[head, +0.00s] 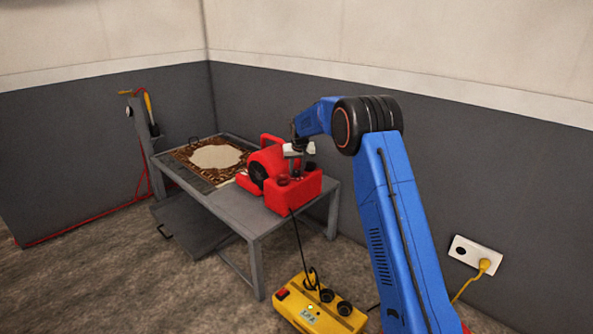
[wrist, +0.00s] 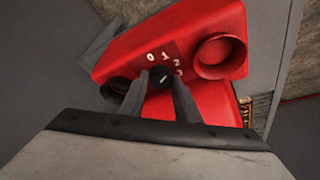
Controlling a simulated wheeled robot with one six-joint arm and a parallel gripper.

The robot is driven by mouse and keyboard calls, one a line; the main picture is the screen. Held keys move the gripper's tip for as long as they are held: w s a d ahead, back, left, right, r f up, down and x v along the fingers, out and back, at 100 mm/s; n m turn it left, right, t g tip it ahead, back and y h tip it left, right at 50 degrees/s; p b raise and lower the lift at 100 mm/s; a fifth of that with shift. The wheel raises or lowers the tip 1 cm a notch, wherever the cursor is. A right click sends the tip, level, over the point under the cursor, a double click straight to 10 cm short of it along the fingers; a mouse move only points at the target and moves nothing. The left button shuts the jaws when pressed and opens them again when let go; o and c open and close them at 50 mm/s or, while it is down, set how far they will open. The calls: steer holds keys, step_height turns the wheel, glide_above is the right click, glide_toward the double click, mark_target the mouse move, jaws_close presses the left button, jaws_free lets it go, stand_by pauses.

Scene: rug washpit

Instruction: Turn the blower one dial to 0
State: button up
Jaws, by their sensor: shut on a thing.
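The red blower (head: 290,192) stands on the grey table in the head view. In the wrist view, its red housing (wrist: 200,90) fills the middle. A small black dial (wrist: 160,74) sits on a dark panel with white numbers; 0 and 1 are clear, and the higher ones beside them are partly covered. My gripper (wrist: 160,84) has its two fingers on either side of the dial and is shut on it. A short pale line shows on the dial face, but I cannot tell which number it points to. In the head view my gripper (head: 297,153) is over the blower's top.
A patterned rug piece (head: 215,157) lies on the grey table (head: 225,208) left of the blower. A yellow box (head: 318,308) with black sockets is on the floor in front. A wall socket (head: 475,255) with a yellow plug is at right.

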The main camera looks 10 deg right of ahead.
steer(key=n, duration=0.2)
steer(key=n+y, duration=0.2)
steer(key=n, duration=0.1)
steer(key=shift+d+n+g, duration=0.25)
steer(key=shift+n+g, duration=0.05)
steer(key=n, duration=0.3)
steer(key=n+g+y, duration=0.1)
steer(key=n, duration=0.2)
steer(key=shift+w+d+g+y, duration=0.1)
steer(key=shift+w+g+y, duration=0.05)
steer(key=shift+g+y, duration=0.15)
steer(key=o, duration=0.7)
steer(key=shift+o, duration=0.2)
steer(key=shift+r, duration=0.1)
steer(key=v, duration=1.7)
steer(key=shift+d, duration=0.3)
steer(key=shift+w, duration=0.1)
